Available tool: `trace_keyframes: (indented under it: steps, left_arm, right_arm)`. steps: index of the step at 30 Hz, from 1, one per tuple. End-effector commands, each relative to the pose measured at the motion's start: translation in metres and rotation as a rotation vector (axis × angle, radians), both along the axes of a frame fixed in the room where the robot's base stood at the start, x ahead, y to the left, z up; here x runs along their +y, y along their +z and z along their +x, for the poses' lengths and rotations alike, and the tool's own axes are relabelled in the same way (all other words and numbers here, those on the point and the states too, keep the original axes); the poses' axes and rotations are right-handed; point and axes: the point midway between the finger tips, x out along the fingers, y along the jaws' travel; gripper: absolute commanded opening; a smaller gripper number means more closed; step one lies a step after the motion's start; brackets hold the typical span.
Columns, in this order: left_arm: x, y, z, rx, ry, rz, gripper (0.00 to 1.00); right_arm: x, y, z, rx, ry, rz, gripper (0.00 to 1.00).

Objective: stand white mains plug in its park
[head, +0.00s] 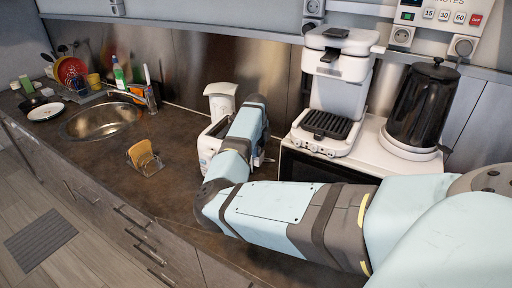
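I cannot make out the white mains plug or its park; both are hidden or too small to tell. My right arm comes in from the right, bends at the elbow and reaches over the worktop beside the white toaster (208,143). My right gripper (263,152) is mostly hidden behind its own forearm, between the toaster and the coffee machine. Its fingers do not show clearly, and I cannot tell whether it holds anything. My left gripper is out of view.
A white coffee machine (342,68) and a dark kettle-like jug (424,98) stand at the right. A holder with bread-coloured slices (144,158) stands left of the toaster, near the sink (102,121). The front left worktop is clear.

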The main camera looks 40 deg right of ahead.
Motion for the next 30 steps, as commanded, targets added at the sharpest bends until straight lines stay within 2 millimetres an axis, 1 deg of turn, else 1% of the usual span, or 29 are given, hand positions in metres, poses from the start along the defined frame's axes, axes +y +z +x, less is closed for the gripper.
trace_keyframes:
  steps: [1,10,14,17,20,27,30]
  left_arm:
    - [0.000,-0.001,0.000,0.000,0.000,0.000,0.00]
    - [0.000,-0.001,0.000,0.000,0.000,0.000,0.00]
    - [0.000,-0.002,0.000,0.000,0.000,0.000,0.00]
    - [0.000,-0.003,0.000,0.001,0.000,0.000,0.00]
    - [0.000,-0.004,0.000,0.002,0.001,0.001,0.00]
    - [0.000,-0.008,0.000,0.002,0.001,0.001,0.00]
    - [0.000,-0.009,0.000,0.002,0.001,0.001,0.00]
  right_arm:
    - [0.006,-0.010,-0.002,0.013,0.005,0.013,0.67]
    - [0.007,-0.012,-0.003,0.016,0.008,0.018,0.67]
    - [0.008,-0.007,-0.002,0.016,0.008,0.017,0.67]
    - [0.006,0.007,-0.002,0.011,0.006,0.014,0.67]
    - [0.005,0.029,-0.001,0.007,0.004,0.009,0.67]
    - [0.002,0.088,-0.002,0.001,0.002,0.004,0.67]
    - [0.002,0.108,-0.002,-0.001,0.000,0.004,0.67]
